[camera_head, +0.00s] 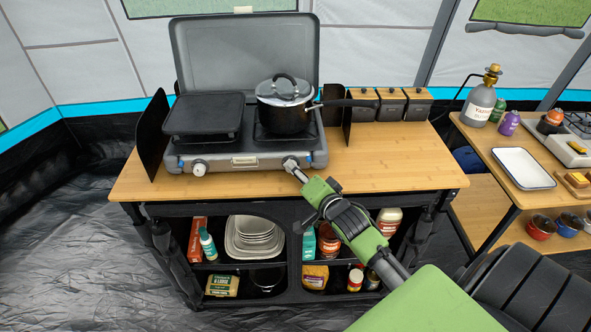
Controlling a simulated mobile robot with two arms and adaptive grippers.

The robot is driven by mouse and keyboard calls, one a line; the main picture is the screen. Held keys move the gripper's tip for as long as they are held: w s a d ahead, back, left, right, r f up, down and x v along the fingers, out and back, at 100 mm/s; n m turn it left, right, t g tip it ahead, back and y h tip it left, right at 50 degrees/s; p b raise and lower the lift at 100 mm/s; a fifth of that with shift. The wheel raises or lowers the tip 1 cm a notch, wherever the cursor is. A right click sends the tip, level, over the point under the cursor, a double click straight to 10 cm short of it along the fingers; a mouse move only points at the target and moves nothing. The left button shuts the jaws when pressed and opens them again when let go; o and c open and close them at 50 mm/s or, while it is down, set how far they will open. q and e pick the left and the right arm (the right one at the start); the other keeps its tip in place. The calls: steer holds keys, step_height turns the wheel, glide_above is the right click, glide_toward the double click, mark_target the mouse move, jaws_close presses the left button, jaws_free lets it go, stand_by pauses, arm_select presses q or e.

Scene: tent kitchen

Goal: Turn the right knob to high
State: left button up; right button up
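A grey two-burner camp stove (245,157) stands on the wooden counter with its lid raised. Its left knob (199,168) is white and in plain view on the front panel. The right knob is at the right of the front panel, largely hidden by my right gripper (291,163). The fingertips are at the knob, with the green wrist just below and to the right. I cannot tell whether the fingers are closed around the knob or only touching it. My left gripper is not in view.
A black lidded pot (283,118) sits on the right burner, its long handle pointing right. A black griddle (204,115) covers the left burner. Wooden-lidded canisters (390,104) stand to the right. The counter's front right (405,160) is clear.

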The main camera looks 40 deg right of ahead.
steer(key=shift+w+f, duration=0.1)
steer(key=shift+w, duration=0.45)
